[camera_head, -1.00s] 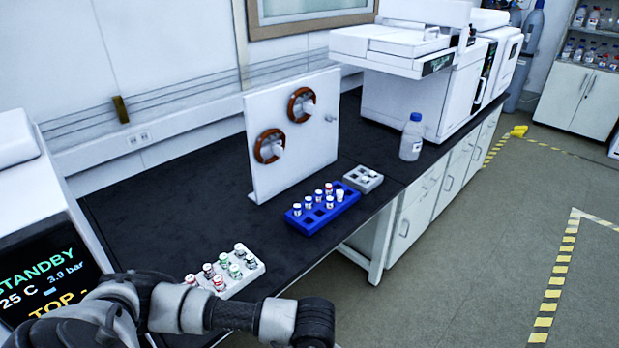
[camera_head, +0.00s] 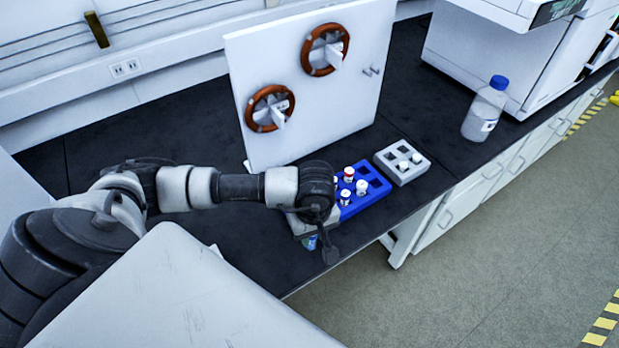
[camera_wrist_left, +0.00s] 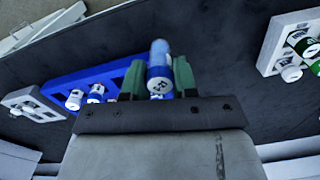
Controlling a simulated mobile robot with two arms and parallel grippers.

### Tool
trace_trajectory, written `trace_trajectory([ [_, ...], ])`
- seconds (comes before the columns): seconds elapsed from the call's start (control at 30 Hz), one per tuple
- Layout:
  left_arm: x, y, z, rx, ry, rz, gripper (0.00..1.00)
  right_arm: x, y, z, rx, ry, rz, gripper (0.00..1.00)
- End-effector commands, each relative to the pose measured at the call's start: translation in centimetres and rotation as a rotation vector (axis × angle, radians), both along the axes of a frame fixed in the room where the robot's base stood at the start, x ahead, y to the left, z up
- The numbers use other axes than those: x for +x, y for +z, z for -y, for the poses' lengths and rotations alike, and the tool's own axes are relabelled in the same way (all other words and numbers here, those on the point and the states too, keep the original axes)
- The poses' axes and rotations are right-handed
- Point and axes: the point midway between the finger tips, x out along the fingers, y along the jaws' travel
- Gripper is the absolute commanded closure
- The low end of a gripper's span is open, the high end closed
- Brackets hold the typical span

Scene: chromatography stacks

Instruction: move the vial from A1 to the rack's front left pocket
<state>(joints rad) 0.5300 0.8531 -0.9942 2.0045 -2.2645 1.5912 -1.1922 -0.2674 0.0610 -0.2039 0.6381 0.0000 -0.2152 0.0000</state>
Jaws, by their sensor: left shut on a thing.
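My left gripper (camera_wrist_left: 158,80) is shut on a vial (camera_wrist_left: 159,62) with a blue band, which stands between the green fingers in the left wrist view. In the head view my left gripper (camera_head: 312,232) hangs at the near end of the blue rack (camera_head: 376,190) and hides part of it. Several capped vials stand in the blue rack, one with a red-marked cap (camera_head: 349,173). The blue rack also shows behind the held vial in the wrist view (camera_wrist_left: 62,92). I cannot read any pocket labels. My right gripper is not in view.
A small grey rack (camera_head: 385,164) with two vials stands just beyond the blue rack. A white panel with two brown rings (camera_head: 240,70) rises behind. A blue-capped bottle (camera_head: 484,112) stands at right. A white tray of vials (camera_wrist_left: 268,52) shows in the wrist view.

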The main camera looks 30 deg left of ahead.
Motion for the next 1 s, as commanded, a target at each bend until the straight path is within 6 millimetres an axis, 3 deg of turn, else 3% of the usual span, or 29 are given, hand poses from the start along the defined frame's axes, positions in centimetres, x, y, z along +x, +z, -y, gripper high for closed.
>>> trace_trajectory([
  [0.03, 0.8, -0.7, -0.5, 0.004, 0.150, 0.007, 0.94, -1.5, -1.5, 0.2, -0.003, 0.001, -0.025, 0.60],
  [0.1, 1.8, -0.7, -1.2, 0.008, 0.374, 0.012, 0.94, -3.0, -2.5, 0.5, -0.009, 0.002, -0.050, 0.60],
  [0.27, 3.8, -0.6, -2.8, 0.011, 0.883, 0.025, 0.94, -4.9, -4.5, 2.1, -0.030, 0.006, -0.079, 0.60],
  [0.4, 5.3, -0.3, -4.0, 0.008, 1.313, 0.030, 0.94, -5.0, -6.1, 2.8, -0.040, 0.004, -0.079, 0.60],
  [0.6, 6.8, 0.4, -5.4, 0.004, 1.783, 0.029, 0.94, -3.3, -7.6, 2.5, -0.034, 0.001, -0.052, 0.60],
  [0.8, 7.4, 0.9, -5.9, 0.001, 1.995, 0.024, 0.94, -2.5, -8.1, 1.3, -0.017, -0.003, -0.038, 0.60],
  [1.0, 7.4, 0.4, -5.9, 0.001, 2.021, 0.022, 0.94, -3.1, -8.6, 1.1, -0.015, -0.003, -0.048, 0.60],
])
